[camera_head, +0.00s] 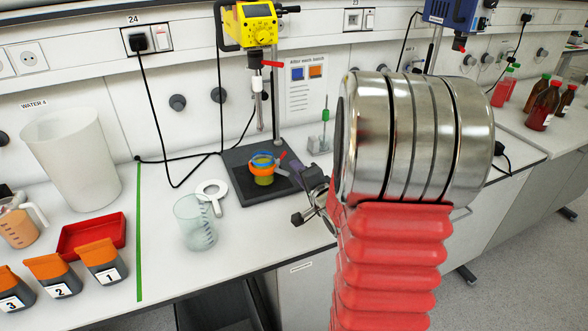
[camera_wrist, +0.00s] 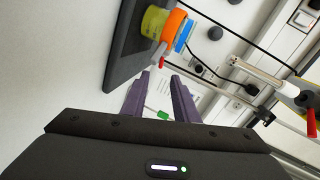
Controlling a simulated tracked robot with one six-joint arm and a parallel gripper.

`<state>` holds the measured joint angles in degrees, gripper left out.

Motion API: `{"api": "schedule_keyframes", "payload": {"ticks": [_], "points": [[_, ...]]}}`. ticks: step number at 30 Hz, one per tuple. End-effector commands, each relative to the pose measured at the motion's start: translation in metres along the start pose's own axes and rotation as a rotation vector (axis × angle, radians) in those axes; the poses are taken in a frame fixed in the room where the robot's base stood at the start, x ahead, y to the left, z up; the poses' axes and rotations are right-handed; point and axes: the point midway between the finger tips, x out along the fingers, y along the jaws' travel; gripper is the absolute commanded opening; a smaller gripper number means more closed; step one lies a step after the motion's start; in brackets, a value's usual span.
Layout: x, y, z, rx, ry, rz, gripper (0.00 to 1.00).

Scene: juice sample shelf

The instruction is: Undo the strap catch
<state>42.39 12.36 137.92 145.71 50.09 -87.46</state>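A yellow-green cup (camera_head: 264,179) stands on the dark base plate of the mixer stand. A small red lever (camera_wrist: 162,62), apparently the catch, sticks out from the strap. My gripper (camera_wrist: 158,76) is open and empty, its purple fingertips just short of the lever. In the head view my gripper (camera_head: 297,168) is right of the cup; my arm hides part of it.
The dark base plate (camera_head: 240,157) carries a stand with a yellow mixer (camera_head: 252,24) above the cup. A green-capped item (camera_head: 325,118) stands behind.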

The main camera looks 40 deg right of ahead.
Motion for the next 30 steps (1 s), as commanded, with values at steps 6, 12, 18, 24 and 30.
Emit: {"api": "schedule_keyframes", "payload": {"ticks": [6,12,18,24,30], "points": [[-0.013,0.001,0.000,0.001,0.001,0.001,0.27],[-0.013,0.001,0.000,0.001,0.000,0.000,0.27],[-0.013,-0.003,0.004,-0.004,-0.012,-0.004,0.27],[-0.017,-0.030,0.042,-0.040,-0.124,-0.043,0.27],[-0.038,-0.073,0.118,-0.121,-0.354,-0.090,0.27]]}}
